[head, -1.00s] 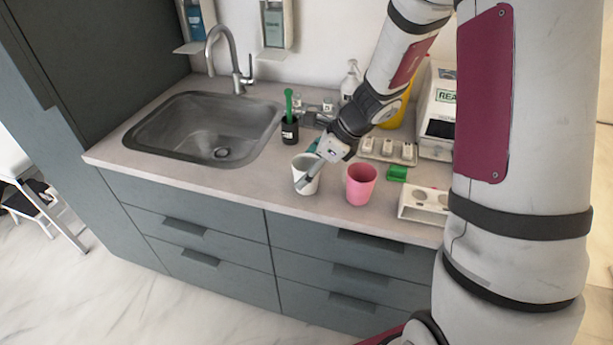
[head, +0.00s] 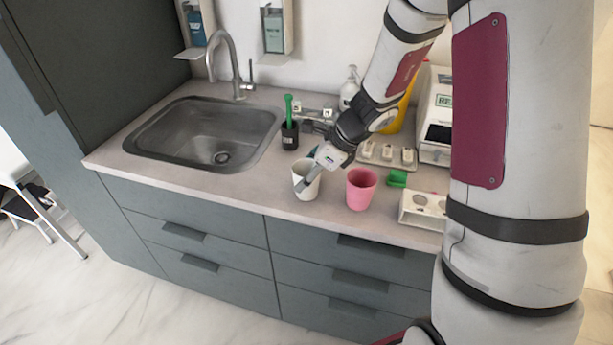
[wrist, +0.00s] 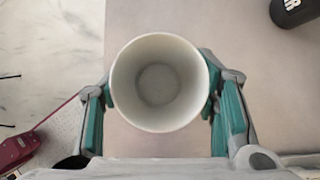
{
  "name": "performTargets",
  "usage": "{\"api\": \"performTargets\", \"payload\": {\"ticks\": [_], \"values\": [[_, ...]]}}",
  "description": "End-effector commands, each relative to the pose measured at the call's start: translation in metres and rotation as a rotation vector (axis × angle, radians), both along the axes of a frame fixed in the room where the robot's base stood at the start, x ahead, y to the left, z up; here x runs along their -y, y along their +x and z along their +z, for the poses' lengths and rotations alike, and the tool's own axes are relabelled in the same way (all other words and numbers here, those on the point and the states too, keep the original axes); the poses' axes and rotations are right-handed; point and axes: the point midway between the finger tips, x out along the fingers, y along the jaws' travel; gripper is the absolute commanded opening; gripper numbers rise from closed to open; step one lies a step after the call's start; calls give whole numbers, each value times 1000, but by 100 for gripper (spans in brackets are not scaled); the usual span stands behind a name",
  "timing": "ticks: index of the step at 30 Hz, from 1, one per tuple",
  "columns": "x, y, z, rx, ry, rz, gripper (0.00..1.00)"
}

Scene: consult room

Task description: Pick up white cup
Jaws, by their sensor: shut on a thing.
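The white cup (head: 307,184) is upright at the front edge of the counter, left of a pink cup (head: 361,188). My gripper (head: 308,182) reaches down to it from the upper right. In the wrist view the white cup (wrist: 158,82) shows from above, empty, with a round open rim. The teal-padded fingers of my gripper (wrist: 160,100) press on its left and right sides, so it is shut on the cup. I cannot tell for sure whether the cup's base touches the counter.
A sink (head: 205,133) is set in the counter at left. A black holder (head: 289,136) with a green item stands behind the cup. Bare counter lies left of the cup.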

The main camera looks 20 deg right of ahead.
Motion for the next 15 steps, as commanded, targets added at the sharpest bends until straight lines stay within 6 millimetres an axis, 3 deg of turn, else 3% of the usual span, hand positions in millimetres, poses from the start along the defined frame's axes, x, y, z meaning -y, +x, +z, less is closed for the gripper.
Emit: {"api": "performTargets", "payload": {"ticks": [15], "values": [[0,1,31,4,-2,2,26]]}}
